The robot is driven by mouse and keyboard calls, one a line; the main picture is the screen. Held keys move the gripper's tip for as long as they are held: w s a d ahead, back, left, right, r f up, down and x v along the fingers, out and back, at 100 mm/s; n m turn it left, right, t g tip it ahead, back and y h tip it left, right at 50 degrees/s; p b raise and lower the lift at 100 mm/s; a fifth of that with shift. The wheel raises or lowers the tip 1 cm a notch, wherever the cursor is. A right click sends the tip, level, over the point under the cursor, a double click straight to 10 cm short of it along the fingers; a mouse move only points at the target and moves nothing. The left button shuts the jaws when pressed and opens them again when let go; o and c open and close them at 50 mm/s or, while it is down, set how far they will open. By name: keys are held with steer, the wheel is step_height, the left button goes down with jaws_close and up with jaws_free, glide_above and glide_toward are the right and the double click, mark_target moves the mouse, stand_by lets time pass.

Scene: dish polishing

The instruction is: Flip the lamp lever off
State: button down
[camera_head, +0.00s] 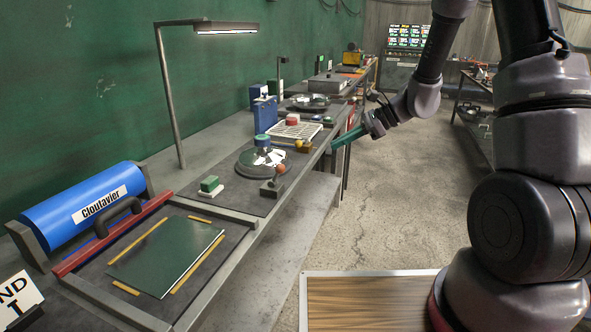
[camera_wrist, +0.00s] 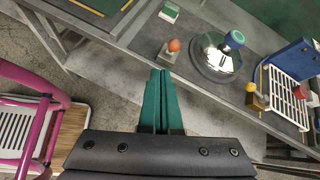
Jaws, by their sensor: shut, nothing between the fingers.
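The desk lamp (camera_head: 225,28) stands at the back of the bench on a tall bent post, and its strip glows. A small lever with an orange ball (camera_head: 280,169) stands in front of the polishing disc; it also shows in the wrist view (camera_wrist: 173,46). A second lever with a yellow ball (camera_head: 299,144) stands farther along by the white rack, also in the wrist view (camera_wrist: 251,88). I cannot tell which lever belongs to the lamp. My gripper (camera_head: 336,143) has green fingers, shut and empty, beyond the bench's right edge, apart from both levers. Its fingers also show in the wrist view (camera_wrist: 160,72).
The round disc (camera_head: 262,161) holds a plate with a blue-topped knob (camera_head: 262,141). A green-and-white block (camera_head: 210,187) sits nearby. The white rack (camera_head: 297,131) and a blue container (camera_head: 265,113) stand behind. A pink frame (camera_wrist: 45,110) is at left in the wrist view. The aisle floor is clear.

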steer(key=w+f+m, duration=0.3)
steer(key=f, duration=0.4)
steer(key=shift+a+t+y, duration=0.15)
steer(key=shift+t+y, duration=0.15)
glide_toward(276, 175)
steer(key=shift+a+f, duration=1.1)
steer(key=shift+f, duration=0.05)
steer(key=shift+w, duration=0.4)
steer(key=shift+r, duration=0.1)
steer(key=shift+w+a+r, duration=0.1)
steer(key=shift+a+r, duration=0.05)
steer(key=shift+a, duration=0.05)
